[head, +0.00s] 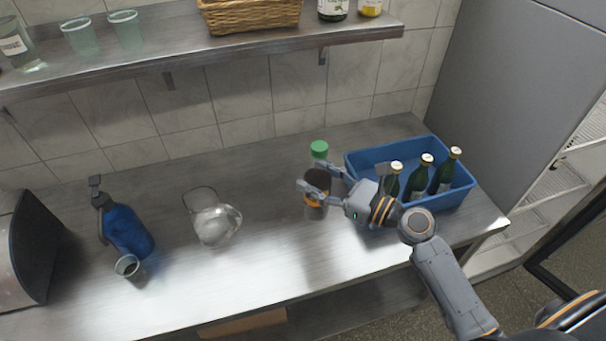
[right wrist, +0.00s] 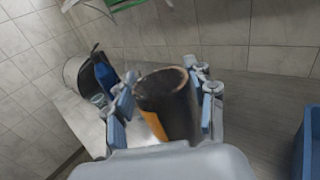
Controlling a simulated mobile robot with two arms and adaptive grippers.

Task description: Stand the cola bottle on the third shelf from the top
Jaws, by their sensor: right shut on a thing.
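The cola bottle (head: 316,182) has dark contents, an orange label and a green cap (head: 319,149). It is upright, over the middle of the steel counter. My right gripper (head: 318,190) is shut on its body, with a finger on each side. In the right wrist view the dark bottle (right wrist: 166,105) shows between the fingers of my right gripper (right wrist: 165,110). I cannot tell whether its base touches the counter. Wire shelves (head: 578,135) show at the right edge, in part only. My left gripper is not in view.
A blue crate (head: 365,172) with several green bottles stands right of the cola bottle, beneath my right arm. A glass jug (head: 214,222), blue spray bottle (head: 128,232) and small cup (head: 127,267) stand left. A wall shelf (head: 170,62) overhangs the back. A grey cabinet side (head: 505,85) rises at right.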

